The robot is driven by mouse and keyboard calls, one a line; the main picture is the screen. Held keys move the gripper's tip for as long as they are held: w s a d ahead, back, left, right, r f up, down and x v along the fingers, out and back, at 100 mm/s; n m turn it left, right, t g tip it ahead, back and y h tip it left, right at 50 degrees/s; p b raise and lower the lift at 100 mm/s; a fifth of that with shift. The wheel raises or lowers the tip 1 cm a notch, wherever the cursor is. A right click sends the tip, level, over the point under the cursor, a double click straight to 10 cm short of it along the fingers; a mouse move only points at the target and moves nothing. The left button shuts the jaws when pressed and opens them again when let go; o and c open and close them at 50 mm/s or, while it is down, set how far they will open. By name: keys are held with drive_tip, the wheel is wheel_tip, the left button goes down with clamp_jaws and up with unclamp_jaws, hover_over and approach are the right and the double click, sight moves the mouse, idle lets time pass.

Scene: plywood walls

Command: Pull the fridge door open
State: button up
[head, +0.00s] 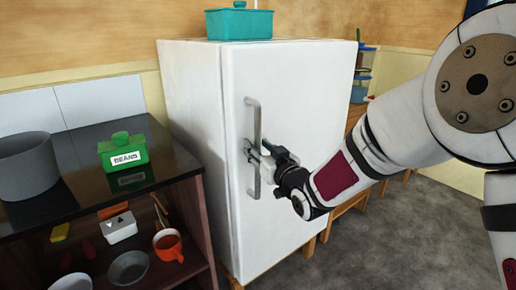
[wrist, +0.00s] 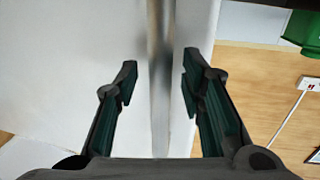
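The white fridge (head: 195,110) stands in the middle of the head view. Its door (head: 300,100) looks shut. The vertical grey handle (head: 253,115) runs along the door's left side. My gripper (head: 256,156) is at the lower half of the handle. In the wrist view, the handle (wrist: 161,60) runs upright between the two fingers of my gripper (wrist: 158,85). The fingers are open, with a gap on each side of the handle. The door (wrist: 80,60) also fills the left of the wrist view.
A teal lidded box (head: 239,25) sits on top of the fridge. A dark counter (head: 75,180) stands left, with a green beans box (head: 123,152) and a grey pot (head: 27,165). Its open shelf holds an orange mug (head: 168,245). Grey floor (head: 400,240) is clear at right.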

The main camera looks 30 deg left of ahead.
drive_tip(key=shift+w+a, duration=0.1)
drive_tip(key=shift+a, duration=0.15)
clamp_jaws()
drive_tip(key=shift+d, duration=0.15)
